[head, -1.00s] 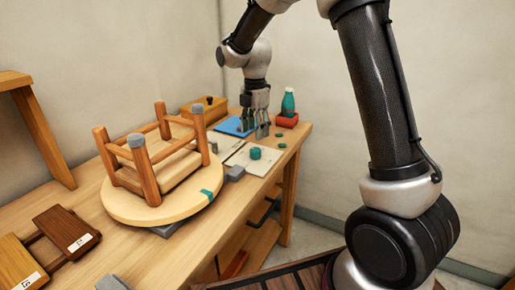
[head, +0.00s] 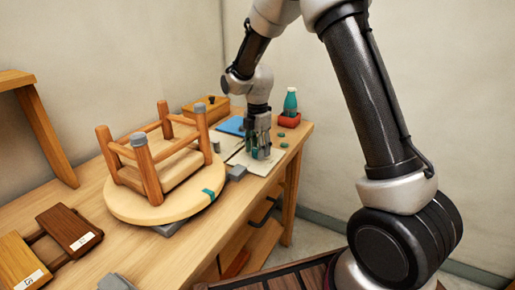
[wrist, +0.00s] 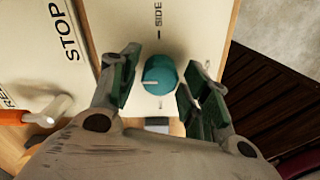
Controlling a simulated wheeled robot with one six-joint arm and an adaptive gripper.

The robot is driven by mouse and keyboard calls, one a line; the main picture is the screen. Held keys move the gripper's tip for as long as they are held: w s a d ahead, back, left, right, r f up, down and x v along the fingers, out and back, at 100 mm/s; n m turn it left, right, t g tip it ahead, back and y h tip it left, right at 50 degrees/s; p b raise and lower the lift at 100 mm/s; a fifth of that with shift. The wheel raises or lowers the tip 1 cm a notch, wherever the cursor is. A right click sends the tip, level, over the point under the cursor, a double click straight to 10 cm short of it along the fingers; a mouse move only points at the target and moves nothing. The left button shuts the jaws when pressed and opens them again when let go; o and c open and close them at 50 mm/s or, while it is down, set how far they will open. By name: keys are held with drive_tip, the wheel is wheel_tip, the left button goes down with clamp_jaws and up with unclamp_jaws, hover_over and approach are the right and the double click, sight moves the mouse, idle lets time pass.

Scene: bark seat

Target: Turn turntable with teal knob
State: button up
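The teal knob (wrist: 159,78) is a round dial with a white pointer line, set on a pale panel marked "SIDE". In the wrist view my gripper (wrist: 157,82) is open, with one green-padded finger on each side of the knob and gaps between. In the head view my gripper (head: 258,148) points down over the panel and mostly hides the knob.
A panel marked "STOP" (wrist: 50,40) and an orange-handled lever (wrist: 40,117) lie left of the knob. A teal bottle (head: 290,103) in a red holder, a wooden box (head: 206,110) and a blue mat (head: 232,125) stand behind. Two labelled wooden blocks (head: 70,230) lie at the front left.

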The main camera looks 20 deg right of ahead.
drive_tip(key=c, duration=0.6)
